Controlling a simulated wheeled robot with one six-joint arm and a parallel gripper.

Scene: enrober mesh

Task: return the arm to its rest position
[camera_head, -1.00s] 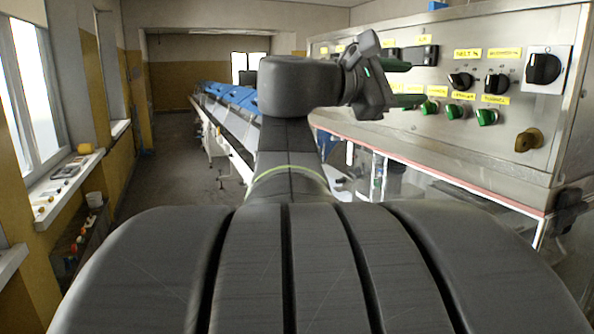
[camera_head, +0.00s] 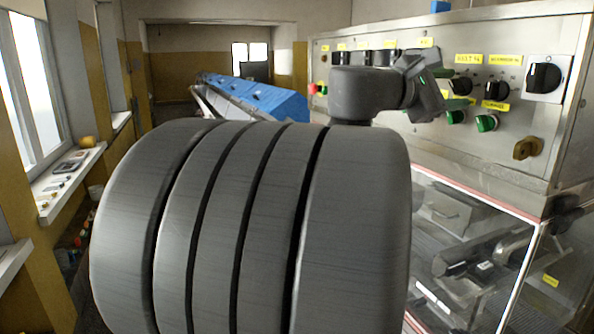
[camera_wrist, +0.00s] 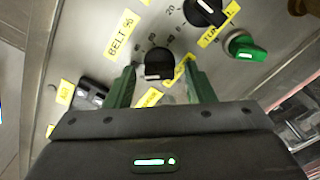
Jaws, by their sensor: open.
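My gripper (camera_wrist: 160,68) is open in the wrist view, its two green fingers apart with nothing held between them. Beyond the fingers a black knob (camera_wrist: 158,63) shows on the metal panel, near the yellow "BELT %" label (camera_wrist: 122,35). I cannot tell how near the fingertips are to the panel. In the head view my arm is folded into a large dark mass in front of the camera. My wrist (camera_head: 424,88) is in front of the control panel (camera_head: 549,115), and the fingers are mostly hidden there.
The control panel carries black knobs, green knobs (camera_head: 487,122) and a brass-coloured knob (camera_head: 528,148). A clear-walled enclosure (camera_head: 470,230) stands below it. A blue-covered conveyor (camera_head: 265,97) runs into the back. A windowsill (camera_head: 72,170) with small items is at the left.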

